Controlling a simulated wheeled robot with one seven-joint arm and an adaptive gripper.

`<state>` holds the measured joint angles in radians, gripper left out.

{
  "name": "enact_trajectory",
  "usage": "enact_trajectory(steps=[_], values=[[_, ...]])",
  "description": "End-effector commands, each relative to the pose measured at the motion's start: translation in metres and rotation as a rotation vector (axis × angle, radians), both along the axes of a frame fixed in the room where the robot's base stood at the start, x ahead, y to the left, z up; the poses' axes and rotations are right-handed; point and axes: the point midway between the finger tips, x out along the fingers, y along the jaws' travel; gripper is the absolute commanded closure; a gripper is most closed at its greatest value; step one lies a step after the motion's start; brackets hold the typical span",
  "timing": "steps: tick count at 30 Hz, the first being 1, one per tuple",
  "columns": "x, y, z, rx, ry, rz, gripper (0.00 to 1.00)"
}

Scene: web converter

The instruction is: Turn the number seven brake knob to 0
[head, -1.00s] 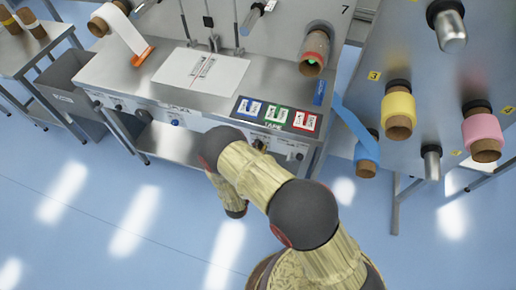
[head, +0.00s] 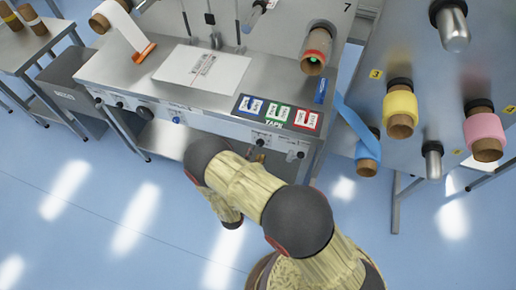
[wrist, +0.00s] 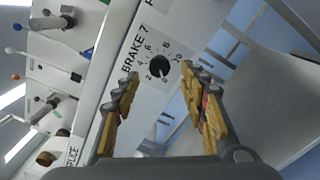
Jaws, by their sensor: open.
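The brake 7 knob (wrist: 159,66) is a small black round knob on a white panel in the wrist view, under the printed label "BRAKE 7". Scale numbers ring it; which one it points at is too small to tell. My gripper (wrist: 161,74) is open, with one finger on each side of the knob in the picture. No contact shows, and I cannot tell how far the fingertips are from the knob. In the head view my arm stands in front of the bench, and the gripper itself cannot be made out clearly.
The steel bench (head: 120,70) carries a paper sheet (head: 190,72) and a coloured tape card (head: 277,112). A core on a spindle (head: 317,50) hangs above the bench's right end. A panel with yellow (head: 398,103) and pink rolls (head: 484,130) stands to the right. The blue floor in front is clear.

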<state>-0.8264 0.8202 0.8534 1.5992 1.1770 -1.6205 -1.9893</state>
Motion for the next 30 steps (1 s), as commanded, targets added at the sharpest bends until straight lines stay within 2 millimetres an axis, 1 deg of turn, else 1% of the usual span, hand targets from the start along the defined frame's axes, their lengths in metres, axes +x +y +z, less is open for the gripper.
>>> enact_trajectory(steps=[1,6,12,18,30], values=[[-0.010,0.006,0.000,-0.001,0.000,0.006,0.57],[-0.039,0.016,0.000,-0.001,0.001,0.004,0.57],[-0.059,0.023,0.000,0.001,-0.001,0.003,0.57],[-0.066,0.024,0.000,0.001,-0.001,0.001,0.57],[-0.066,0.024,0.000,0.001,0.000,0.000,0.57]])
